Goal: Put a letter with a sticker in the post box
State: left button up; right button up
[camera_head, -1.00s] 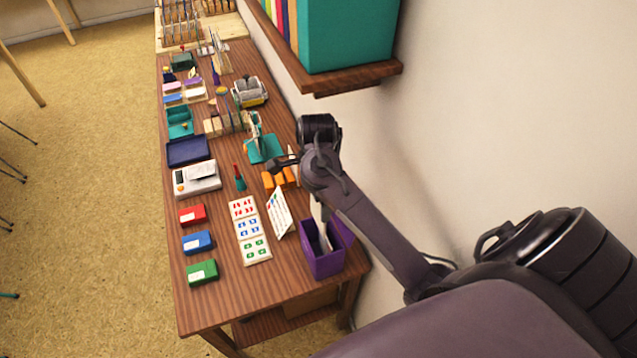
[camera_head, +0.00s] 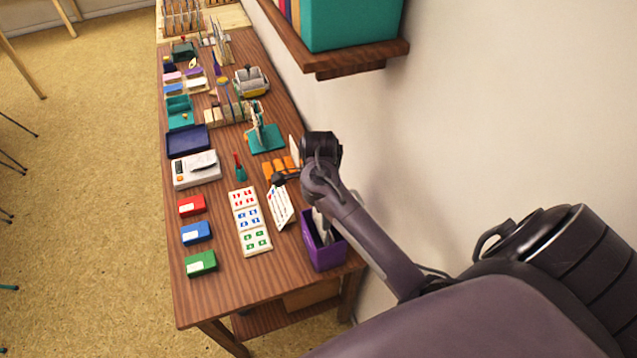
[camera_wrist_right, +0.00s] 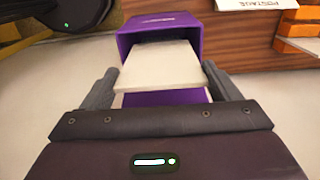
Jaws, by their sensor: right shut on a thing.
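The purple post box (camera_head: 327,257) stands at the near right end of the table. It also shows in the wrist view (camera_wrist_right: 158,22), with its open side facing my right gripper. My right gripper (camera_wrist_right: 160,85) is shut on a pale letter (camera_wrist_right: 160,68), which lies between its two fingers and reaches into the box's mouth. In the head view, pale paper (camera_head: 318,222) shows at the box opening, partly behind my right arm. No sticker can be made out on the letter's visible face. My left gripper is not in view.
Red (camera_head: 192,206), blue (camera_head: 196,233) and green (camera_head: 201,263) inkpads line the left edge. The wall and a shelf (camera_head: 362,57) bound the right side.

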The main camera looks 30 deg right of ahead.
jog(key=shift+f, duration=0.4)
jog(key=o, duration=1.1)
jog(key=shift+r, duration=0.15)
notch_tip(320, 180, up, 2)
jog(key=p, duration=0.3)
jog(key=shift+r, duration=1.9)
